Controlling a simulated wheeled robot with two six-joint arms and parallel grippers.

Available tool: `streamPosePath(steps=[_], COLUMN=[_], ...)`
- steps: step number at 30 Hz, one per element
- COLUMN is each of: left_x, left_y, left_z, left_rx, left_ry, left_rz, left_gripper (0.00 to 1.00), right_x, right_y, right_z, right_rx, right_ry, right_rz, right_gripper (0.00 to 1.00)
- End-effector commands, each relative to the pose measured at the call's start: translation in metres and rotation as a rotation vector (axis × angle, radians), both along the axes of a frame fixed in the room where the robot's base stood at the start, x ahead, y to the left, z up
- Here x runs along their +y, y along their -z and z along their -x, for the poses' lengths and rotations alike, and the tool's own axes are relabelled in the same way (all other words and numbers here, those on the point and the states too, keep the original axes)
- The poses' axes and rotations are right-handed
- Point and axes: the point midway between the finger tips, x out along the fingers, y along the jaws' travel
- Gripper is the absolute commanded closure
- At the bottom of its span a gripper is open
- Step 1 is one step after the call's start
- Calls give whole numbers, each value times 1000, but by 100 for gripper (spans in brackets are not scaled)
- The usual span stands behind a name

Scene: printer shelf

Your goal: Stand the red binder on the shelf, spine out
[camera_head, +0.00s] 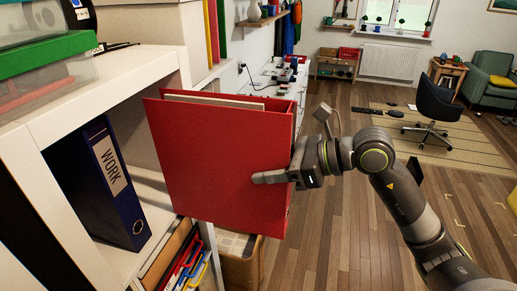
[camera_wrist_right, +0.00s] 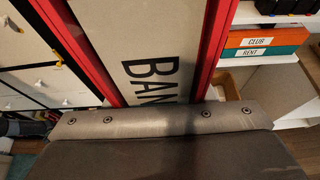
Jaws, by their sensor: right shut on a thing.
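The red binder (camera_head: 225,160) is upright in the head view, in front of the white shelf (camera_head: 100,85). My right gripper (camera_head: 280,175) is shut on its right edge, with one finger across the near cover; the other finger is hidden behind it. In the right wrist view the binder (camera_wrist_right: 219,40) shows red edges on both sides of a pale label (camera_wrist_right: 155,50) reading "BAN", partly cut off. This labelled spine faces my wrist. The binder hides part of the shelf opening. My left gripper is not in view.
A blue "WORK" binder (camera_head: 112,185) stands in the shelf compartment, with some open room to its right. Colourful folders (camera_head: 185,262) sit below in a box. A green-lidded box (camera_head: 50,65) lies on top. Orange (camera_wrist_right: 265,42) and teal (camera_wrist_right: 262,54) labelled boxes show in the wrist view.

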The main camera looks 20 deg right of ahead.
Motion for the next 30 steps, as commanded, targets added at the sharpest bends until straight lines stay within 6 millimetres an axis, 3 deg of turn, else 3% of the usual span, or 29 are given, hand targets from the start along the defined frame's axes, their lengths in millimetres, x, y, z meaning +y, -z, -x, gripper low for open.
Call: streamPosePath(steps=[1,8,30], left_x=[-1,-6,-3], left_y=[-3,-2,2], left_z=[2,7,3], left_rx=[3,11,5], left_ry=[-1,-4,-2], left_rz=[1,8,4], left_gripper=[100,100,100], right_x=[2,9,72], right_y=[-8,-9,-9], right_z=[-1,-6,-51], right_rx=[-10,-12,-11], right_ry=[-2,-2,-3], right_rz=[-10,-12,-12], right_gripper=[100,100,100])
